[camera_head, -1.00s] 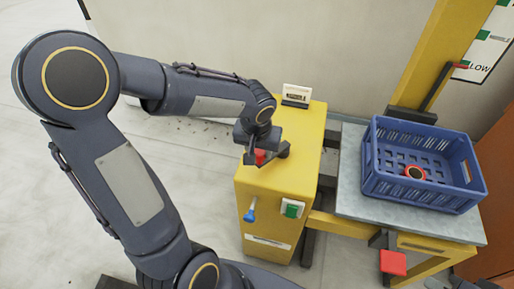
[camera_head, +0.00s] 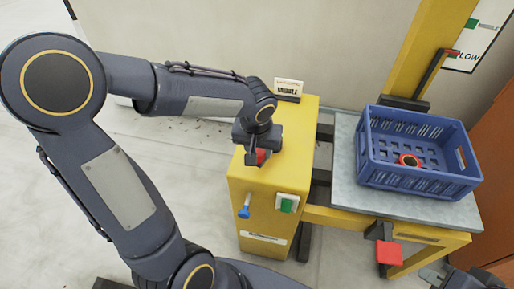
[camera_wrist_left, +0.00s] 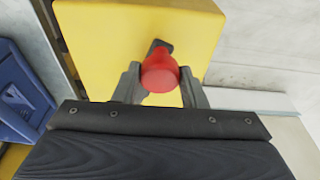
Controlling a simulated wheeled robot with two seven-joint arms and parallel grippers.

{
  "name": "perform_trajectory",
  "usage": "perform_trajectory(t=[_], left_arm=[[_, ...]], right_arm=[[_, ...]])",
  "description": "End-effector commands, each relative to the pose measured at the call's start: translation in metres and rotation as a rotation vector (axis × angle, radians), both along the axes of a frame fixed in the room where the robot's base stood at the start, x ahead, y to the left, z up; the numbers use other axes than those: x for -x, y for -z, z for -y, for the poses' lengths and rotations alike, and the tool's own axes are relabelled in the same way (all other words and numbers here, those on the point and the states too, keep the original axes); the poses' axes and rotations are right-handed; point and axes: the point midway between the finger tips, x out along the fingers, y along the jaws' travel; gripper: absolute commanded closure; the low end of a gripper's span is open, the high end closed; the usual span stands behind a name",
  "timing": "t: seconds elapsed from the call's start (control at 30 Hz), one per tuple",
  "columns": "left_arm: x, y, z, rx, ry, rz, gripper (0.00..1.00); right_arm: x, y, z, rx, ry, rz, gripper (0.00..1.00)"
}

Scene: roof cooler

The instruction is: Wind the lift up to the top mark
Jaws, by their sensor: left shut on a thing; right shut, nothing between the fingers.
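My left gripper (camera_head: 258,157) is shut on the red knob (camera_head: 263,155) on top of the yellow winch box (camera_head: 265,195). In the left wrist view the round red knob (camera_wrist_left: 160,72) sits between the two grey fingers, above a dark slot or arm on the yellow top. The lift platform (camera_head: 345,185) carries a blue crate (camera_head: 415,185) with a round red and black thing (camera_head: 409,160) inside. A red pointer (camera_head: 452,53) stands beside the LOW mark (camera_head: 468,58) on the mast board. My right gripper (camera_head: 433,274) shows only partly at the bottom right edge.
The box front has a blue-handled lever (camera_head: 244,208) and a green switch (camera_head: 286,205). A small sign (camera_head: 288,89) stands at its back edge. A red pad (camera_head: 389,254) sits below the platform. The yellow mast (camera_head: 425,60) rises behind. The floor at left is clear.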

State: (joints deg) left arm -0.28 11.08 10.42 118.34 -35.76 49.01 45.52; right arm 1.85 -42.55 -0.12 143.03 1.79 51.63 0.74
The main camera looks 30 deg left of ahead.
Motion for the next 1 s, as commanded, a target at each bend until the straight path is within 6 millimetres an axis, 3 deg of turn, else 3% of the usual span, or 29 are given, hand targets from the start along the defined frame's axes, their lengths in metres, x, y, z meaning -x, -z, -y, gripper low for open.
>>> perform_trajectory(t=[0.2,0.63,1.0], left_arm=[[0.002,0.003,0.018,0.006,0.008,-0.005,0.89],[0.002,0.002,0.021,0.006,0.007,-0.005,0.90],[-0.001,0.002,0.039,0.007,0.008,-0.005,0.89]], right_arm=[[0.000,0.007,0.000,0.000,0.000,0.000,1.00],[0.000,0.008,0.000,0.000,0.000,0.000,1.00],[0.000,0.015,0.000,0.000,0.000,0.000,1.00]])
